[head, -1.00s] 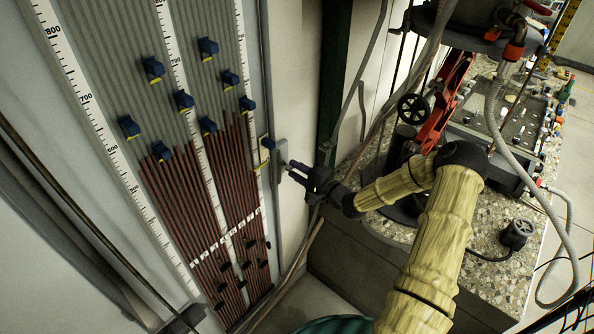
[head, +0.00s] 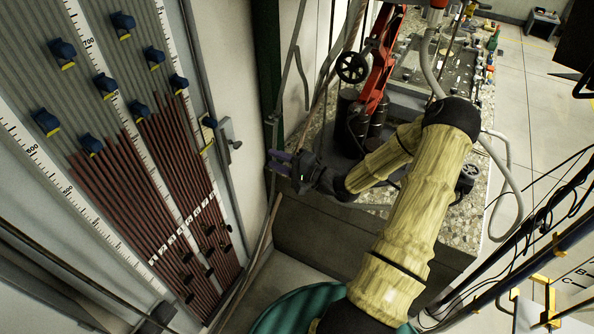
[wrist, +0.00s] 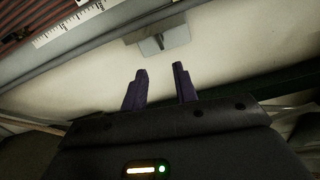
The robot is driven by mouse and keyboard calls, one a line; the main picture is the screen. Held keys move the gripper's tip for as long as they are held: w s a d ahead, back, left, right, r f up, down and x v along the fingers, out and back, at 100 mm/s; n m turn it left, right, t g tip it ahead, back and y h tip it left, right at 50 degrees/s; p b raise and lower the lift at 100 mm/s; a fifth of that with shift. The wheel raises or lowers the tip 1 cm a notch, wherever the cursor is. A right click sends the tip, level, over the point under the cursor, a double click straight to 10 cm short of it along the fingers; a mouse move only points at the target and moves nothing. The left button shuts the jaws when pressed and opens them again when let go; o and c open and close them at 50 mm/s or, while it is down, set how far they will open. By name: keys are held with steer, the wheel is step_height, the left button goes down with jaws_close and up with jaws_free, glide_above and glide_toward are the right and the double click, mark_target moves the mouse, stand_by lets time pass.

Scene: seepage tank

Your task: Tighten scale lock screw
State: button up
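The scale lock screw (head: 236,144) is a small dark knob on a grey bracket (head: 226,132) at the right edge of the tube panel. It also shows in the wrist view as a dark stub (wrist: 159,41) on the grey bracket (wrist: 172,36), beyond my fingertips. My gripper (head: 279,162) is to the right of the screw, with a clear gap between them. In the wrist view its two purple fingers (wrist: 160,70) are apart with nothing between them. The screw's thread is hidden.
The panel (head: 30,100) carries several red-filled tubes, white scales (head: 100,60) and blue sliding markers (head: 105,83). A dark green post (head: 268,60) and hoses stand behind my gripper. A stone-topped bench (head: 465,215) with equipment lies to the right.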

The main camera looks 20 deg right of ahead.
steer(key=v, duration=0.6)
steer(key=shift+b, duration=0.35)
steer(key=a+f+n+g+h, duration=0.3)
steer(key=n+g+h, duration=0.3)
steer(key=h, duration=0.1)
steer(key=s+a+r+n+g+h, duration=0.1)
steer(key=s+a+r+n+g, duration=0.2)
steer(key=s, duration=0.4)
steer(key=s+a+r+n+g+h, duration=0.2)
steer(key=s+a+r, duration=0.3)
steer(key=s, duration=0.3)
steer(key=shift+r+n+g+h+p, duration=0.35)
steer(key=shift+r+n+g, duration=0.2)
steer(key=shift+r, duration=0.25)
